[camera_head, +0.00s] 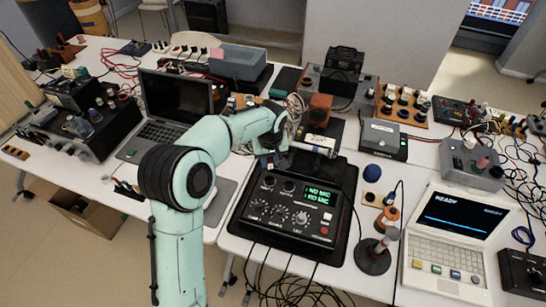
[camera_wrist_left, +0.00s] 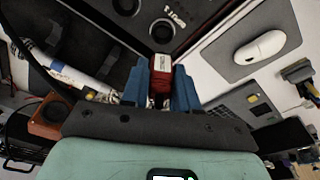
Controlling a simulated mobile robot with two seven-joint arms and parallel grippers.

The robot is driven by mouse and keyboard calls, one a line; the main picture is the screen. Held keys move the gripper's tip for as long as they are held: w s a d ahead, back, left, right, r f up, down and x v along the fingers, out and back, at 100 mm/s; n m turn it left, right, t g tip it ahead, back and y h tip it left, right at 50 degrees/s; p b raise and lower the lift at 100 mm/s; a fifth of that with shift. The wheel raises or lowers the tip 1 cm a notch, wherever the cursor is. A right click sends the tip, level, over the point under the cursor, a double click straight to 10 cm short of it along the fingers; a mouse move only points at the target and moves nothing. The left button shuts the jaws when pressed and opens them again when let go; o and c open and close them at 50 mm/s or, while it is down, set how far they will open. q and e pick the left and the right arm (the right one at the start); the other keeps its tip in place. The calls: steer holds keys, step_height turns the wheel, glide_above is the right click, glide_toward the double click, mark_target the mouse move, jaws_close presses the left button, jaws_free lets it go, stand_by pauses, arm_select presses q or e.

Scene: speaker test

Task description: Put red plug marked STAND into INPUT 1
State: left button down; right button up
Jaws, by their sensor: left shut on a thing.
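My left gripper (camera_head: 270,160) is over the back edge of the black audio box (camera_head: 325,232). In the left wrist view, its blue fingers (camera_wrist_left: 160,88) are shut on a red plug (camera_wrist_left: 161,64) with a pale label too small to read. The plug points towards the box's panel (camera_wrist_left: 205,18). A round socket (camera_wrist_left: 163,31) is just beyond its tip in the picture, and I cannot tell whether they touch. In the head view the box shows two round sockets (camera_head: 288,187) near its back edge, knobs and green "NO MIC" displays (camera_head: 321,194). The arm hides the plug there.
A dark laptop (camera_head: 175,100) stands to the left, and a white laptop (camera_head: 455,225) to the right. A round-based stand (camera_head: 373,258) is close to the box's right. A mouse (camera_wrist_left: 260,47) on a grey pad shows in the wrist view. Cables hang at the front.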

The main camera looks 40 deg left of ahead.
arm_select(q)
steer(key=shift+a+f, duration=0.1)
steer(key=shift+f+b, duration=0.35)
steer(key=shift+f, duration=0.15)
steer(key=shift+f+b, duration=1.6)
steer(key=shift+f, duration=1.05)
arm_select(e)
steer(key=shift+s+f, duration=0.3)
steer(key=shift+f, duration=0.45)
steer(key=shift+s+f, duration=0.3)
steer(key=shift+f, duration=0.4)
steer(key=shift+s+f, duration=0.3)
steer(key=shift+f, duration=0.45)
arm_select(q)
steer(key=shift+f, duration=0.25)
arm_select(e)
steer(key=shift+f, duration=0.15)
arm_select(q)
steer(key=c, duration=0.8)
jaws_free()
steer(key=r, duration=0.4)
steer(key=s+d+r, duration=0.1)
steer(key=r, duration=0.4)
steer(key=r+p, duration=0.1)
steer(key=r, duration=0.3)
steer(key=shift+s+d+r, duration=0.15)
steer(key=shift+d, duration=0.15)
arm_select(e)
steer(key=shift+w+r, duration=0.2)
steer(key=shift+r, duration=0.55)
